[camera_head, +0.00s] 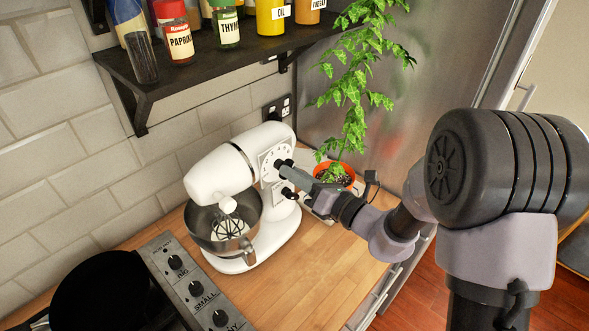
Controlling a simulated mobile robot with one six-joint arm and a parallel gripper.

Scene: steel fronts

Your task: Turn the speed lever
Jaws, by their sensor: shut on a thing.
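A white stand mixer (221,166) stands on the wooden counter, with a steel bowl (241,240) and a whisk under its head. A pale round dial plate with dark marks (272,151) is on the mixer's side facing my arm. My gripper (287,171) reaches in from the right and its fingertips are at this dial plate. The gripper is shut on the speed lever there, and its fingers hide most of the lever. A small dark knob (288,193) sits just below the fingers.
A potted plant (335,174) stands close behind my gripper. A shelf with spice jars (178,32) hangs above the mixer. A hob with knobs (196,288) and a black pan (100,291) is at lower left. The front counter (305,270) is clear.

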